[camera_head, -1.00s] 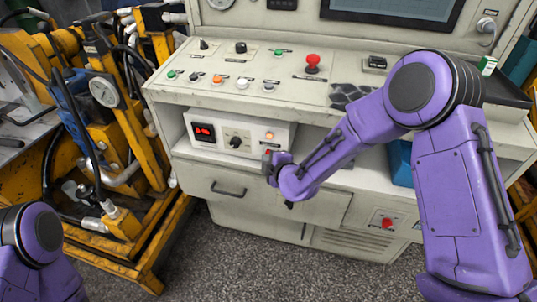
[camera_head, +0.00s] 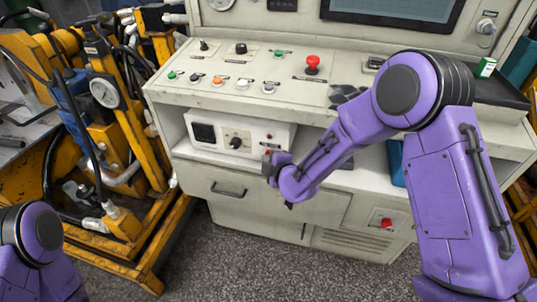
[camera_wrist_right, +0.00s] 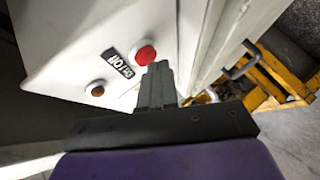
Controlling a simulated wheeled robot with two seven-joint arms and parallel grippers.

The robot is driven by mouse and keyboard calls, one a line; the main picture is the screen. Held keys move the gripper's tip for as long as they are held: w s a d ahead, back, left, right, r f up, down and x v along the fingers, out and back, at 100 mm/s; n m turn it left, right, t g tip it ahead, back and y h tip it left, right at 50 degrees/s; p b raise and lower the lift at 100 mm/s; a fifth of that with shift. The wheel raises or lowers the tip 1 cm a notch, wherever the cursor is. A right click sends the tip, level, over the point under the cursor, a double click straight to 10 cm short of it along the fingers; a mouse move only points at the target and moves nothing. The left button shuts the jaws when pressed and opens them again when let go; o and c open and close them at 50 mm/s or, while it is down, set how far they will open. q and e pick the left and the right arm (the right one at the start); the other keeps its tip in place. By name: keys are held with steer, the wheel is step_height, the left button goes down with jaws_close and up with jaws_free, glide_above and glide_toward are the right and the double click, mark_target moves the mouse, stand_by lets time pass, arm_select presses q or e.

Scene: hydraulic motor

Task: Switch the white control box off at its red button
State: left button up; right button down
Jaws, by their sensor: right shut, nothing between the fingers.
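The white control box (camera_head: 222,133) sits on the shelf under the console's sloped panel. Its display (camera_head: 204,132) is dark, and the small lamp (camera_head: 269,136) at its right is unlit. In the right wrist view the red button (camera_wrist_right: 145,56) shows on the white face, near a dark label and the brownish lamp (camera_wrist_right: 97,88). My right gripper (camera_wrist_right: 160,68) is shut and empty, its fingertips right beside the button; I cannot tell whether they touch it. In the head view the right gripper (camera_head: 272,160) is at the box's right front. My left gripper is out of view.
The sloped panel above carries several buttons and a red mushroom button (camera_head: 312,64). Another red button (camera_head: 386,222) is low on the cabinet. A drawer handle (camera_head: 228,190) sticks out below the shelf. Yellow machinery (camera_head: 125,150) stands at the left.

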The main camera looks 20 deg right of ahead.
steer(key=s+a+p, duration=0.1)
steer(key=s+a, duration=0.2)
steer(key=s, duration=0.2)
steer(key=shift+a, duration=0.2)
